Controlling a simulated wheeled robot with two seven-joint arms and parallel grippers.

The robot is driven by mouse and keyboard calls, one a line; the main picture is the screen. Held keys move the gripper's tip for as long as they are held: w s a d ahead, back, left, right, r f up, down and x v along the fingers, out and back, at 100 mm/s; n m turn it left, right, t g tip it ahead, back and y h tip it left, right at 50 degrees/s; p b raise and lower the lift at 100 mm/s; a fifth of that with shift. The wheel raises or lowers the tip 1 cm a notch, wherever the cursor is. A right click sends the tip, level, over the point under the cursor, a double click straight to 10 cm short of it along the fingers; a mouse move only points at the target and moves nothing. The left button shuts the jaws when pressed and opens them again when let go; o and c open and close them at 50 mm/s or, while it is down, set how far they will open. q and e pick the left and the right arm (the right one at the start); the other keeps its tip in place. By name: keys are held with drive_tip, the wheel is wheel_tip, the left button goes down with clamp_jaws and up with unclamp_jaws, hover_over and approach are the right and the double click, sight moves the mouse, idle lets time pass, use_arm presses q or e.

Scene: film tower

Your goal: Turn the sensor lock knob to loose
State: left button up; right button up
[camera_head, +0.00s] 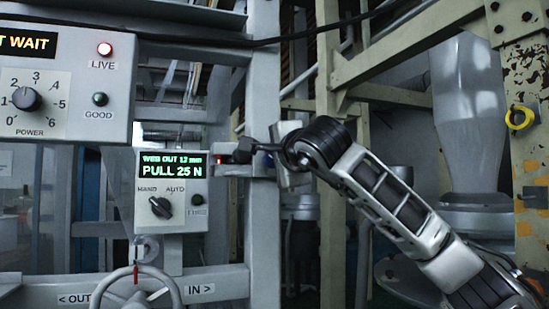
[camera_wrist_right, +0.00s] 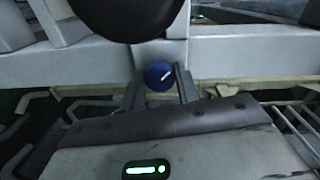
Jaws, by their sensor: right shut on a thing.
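A round blue knob (camera_wrist_right: 159,76) with a white pointer line shows in the right wrist view, in front of a grey frame; I take it for the sensor lock knob. Its white line slants to the upper right in that view. My right gripper (camera_wrist_right: 161,88) has one finger on each side of it and is shut on it. In the head view my right gripper (camera_head: 244,152) reaches in from the right to the grey post, and there the knob is hidden. No lettering around the knob can be read. My left gripper is not in view.
A display box (camera_head: 171,190) reads "WEB OUT 12 mm, PULL 25 N" and has a HAND/AUTO knob (camera_head: 161,207). A handwheel (camera_head: 137,287) sits below. A beige steel frame (camera_head: 330,95) stands behind my right arm.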

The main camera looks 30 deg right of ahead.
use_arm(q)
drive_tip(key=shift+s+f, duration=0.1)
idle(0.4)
use_arm(e)
drive_tip(key=o, duration=0.9)
drive_tip(key=shift+a, duration=0.1)
drive_tip(key=shift+o, duration=0.4)
use_arm(q)
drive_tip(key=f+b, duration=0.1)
drive_tip(key=b, duration=0.1)
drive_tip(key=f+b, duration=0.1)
drive_tip(key=b, duration=0.1)
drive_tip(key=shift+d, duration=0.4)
use_arm(e)
drive_tip(key=v, duration=1.6)
